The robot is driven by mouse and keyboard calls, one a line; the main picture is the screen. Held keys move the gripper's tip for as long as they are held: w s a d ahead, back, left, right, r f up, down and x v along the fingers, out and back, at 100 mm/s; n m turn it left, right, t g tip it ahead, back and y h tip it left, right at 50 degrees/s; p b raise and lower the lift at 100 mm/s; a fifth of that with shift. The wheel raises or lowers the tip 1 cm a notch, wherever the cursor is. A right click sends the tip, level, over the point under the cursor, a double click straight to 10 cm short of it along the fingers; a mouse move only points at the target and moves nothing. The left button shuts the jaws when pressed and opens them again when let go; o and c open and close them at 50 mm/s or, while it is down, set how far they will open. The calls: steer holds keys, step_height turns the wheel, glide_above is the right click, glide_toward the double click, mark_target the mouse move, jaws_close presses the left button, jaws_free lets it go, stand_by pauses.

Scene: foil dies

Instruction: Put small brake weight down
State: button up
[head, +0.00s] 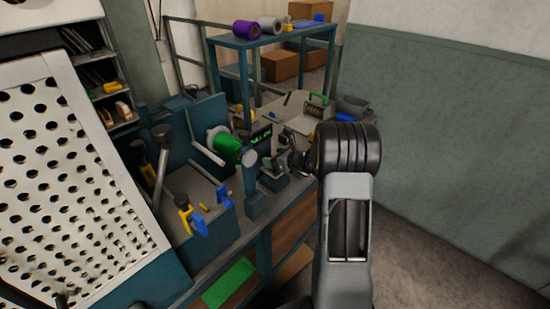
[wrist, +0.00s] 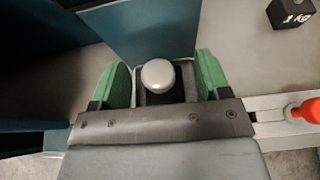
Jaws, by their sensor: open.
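In the wrist view my gripper (wrist: 161,78) is open, with its two green finger pads standing apart. A small round silver piece (wrist: 158,74), which looks like the small brake weight, is between the pads with a gap on each side. It rests on or in front of a dark block, and its lower part is hidden. In the head view my gripper (head: 296,160) is at the front right of the blue-green bench, small and partly hidden by my own arm. I cannot make out the weight there.
A blue-green upright panel (wrist: 140,30) stands just beyond the silver piece. A black lettered block (wrist: 291,13) and a red knob (wrist: 307,110) are to the right. In the head view a green roll (head: 229,148) and a small display (head: 261,136) stand close by.

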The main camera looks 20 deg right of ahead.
steer(key=shift+r+p, duration=0.3)
steer(key=shift+r, duration=0.05)
steer(key=v, duration=1.1)
steer(key=s+a+r+n+g+y, duration=0.2)
steer(key=s+a+n+g, duration=0.5)
steer(key=a+n, duration=0.65)
steer(key=s+a+r+n+g+h, duration=0.1)
steer(key=s+a+n+g+h, duration=0.1)
steer(key=s+n+h, duration=0.5)
steer(key=s+a+n, duration=0.1)
steer(key=s+n, duration=0.5)
steer(key=n, duration=0.4)
steer(key=shift+s+r+n+h, duration=0.25)
steer(key=shift+s+n+h, duration=0.05)
steer(key=shift+n, duration=0.05)
step_height(320, 180, up, 8)
steer(key=p, duration=0.7)
